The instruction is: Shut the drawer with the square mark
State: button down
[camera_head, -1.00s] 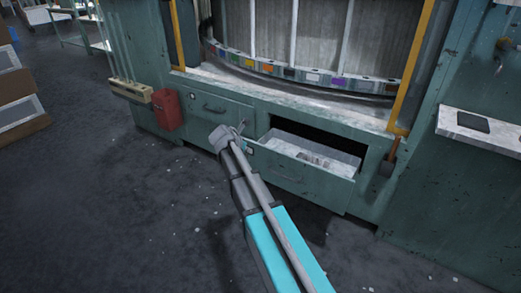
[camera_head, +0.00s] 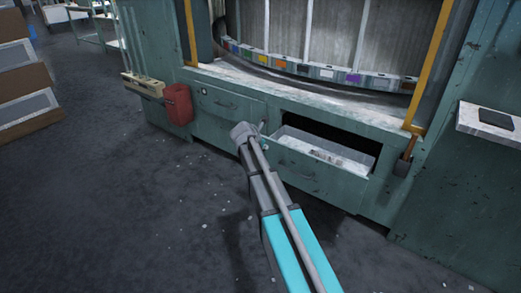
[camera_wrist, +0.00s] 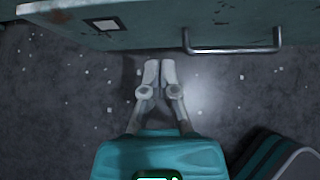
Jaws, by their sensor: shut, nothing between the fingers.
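The open drawer (camera_head: 312,172) juts from the green cabinet, its tray partly in view. In the wrist view, its green front (camera_wrist: 150,34) spans the top, with a pale square label (camera_wrist: 105,24) left of a bar handle (camera_wrist: 235,49). Any finer mark on the label is too small to read. My gripper (camera_wrist: 160,66) is shut and empty, fingertips pointing at the drawer front between label and handle. I cannot tell whether they touch it. In the head view my gripper (camera_head: 262,127) is by the drawer's left end and covers the label area.
A closed drawer (camera_head: 232,106) with a small label is left of the open one. A red box (camera_head: 178,104) hangs on the cabinet further left. A side shelf (camera_head: 488,122) sticks out at right. The grey floor (camera_head: 130,210) is clear in front.

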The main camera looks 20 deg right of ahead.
aim_at(275, 145)
jog(key=w+d+f+b, duration=0.1)
jog(key=d, duration=0.1)
jog(key=w+d+f, duration=0.1)
jog(key=w+d, duration=0.1)
jog(key=shift+w+f+b, duration=0.15)
jog(key=shift+f+b, duration=0.05)
jog(key=shift+b, duration=0.2)
jog(key=shift+w+d, duration=0.35)
jog(key=shift+d, duration=0.2)
